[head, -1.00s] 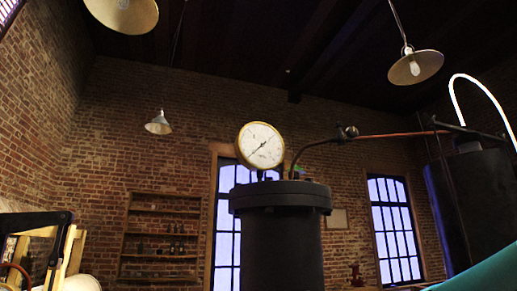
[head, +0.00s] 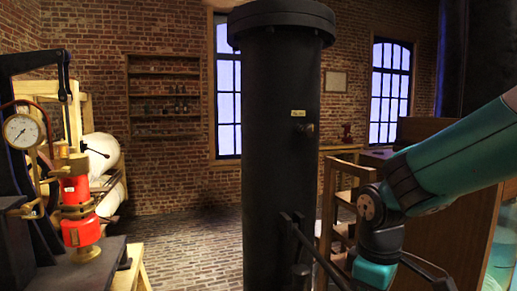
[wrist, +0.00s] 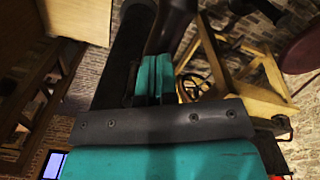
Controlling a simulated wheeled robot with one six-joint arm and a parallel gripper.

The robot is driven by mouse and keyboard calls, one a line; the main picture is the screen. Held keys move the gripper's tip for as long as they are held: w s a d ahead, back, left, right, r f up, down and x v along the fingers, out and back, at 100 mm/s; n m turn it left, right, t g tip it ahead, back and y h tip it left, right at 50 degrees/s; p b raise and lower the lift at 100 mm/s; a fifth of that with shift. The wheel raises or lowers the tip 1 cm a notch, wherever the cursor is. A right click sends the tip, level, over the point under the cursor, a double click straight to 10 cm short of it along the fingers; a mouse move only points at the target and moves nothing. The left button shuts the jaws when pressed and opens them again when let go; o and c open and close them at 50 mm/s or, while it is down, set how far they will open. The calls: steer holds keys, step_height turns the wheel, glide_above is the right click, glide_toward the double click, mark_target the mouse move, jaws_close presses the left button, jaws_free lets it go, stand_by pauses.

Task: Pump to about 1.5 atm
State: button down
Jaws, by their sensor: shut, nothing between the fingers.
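A tall black cylinder (head: 282,170) with a flanged lid stands upright in the middle of the head view. It bears a small pale label (head: 298,113) and a small fitting below that. The brass-rimmed gauge on its top is out of view now. Dark bars (head: 310,250) stand at its lower right, partly hidden by my arm. My gripper (wrist: 155,78) shows in the wrist view with its teal fingers together and empty. A dark cylindrical body (wrist: 128,45) lies just beyond the fingers; I cannot tell whether they touch. The gripper's tips are not visible in the head view.
At the left, a black stand carries another dial gauge (head: 22,130) and a red device (head: 76,205). A wooden cabinet (head: 455,230) stands behind my arm at the right. A wooden stool frame (wrist: 225,70) shows in the wrist view. Brick floor is open left of the cylinder.

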step_height(320, 180, down, 3)
steer(key=shift+f+b, duration=0.1)
steer(key=shift+b, duration=0.55)
step_height(320, 180, up, 15)
steer(key=p, duration=1.3)
steer(key=shift+f, duration=0.1)
step_height(320, 180, down, 14)
steer(key=b, duration=0.9)
steer(key=shift+f+b, duration=0.25)
steer(key=shift+b, duration=0.15)
steer(key=shift+r, duration=0.2)
step_height(320, 180, up, 14)
steer(key=p, duration=1.3)
steer(key=shift+r, duration=0.15)
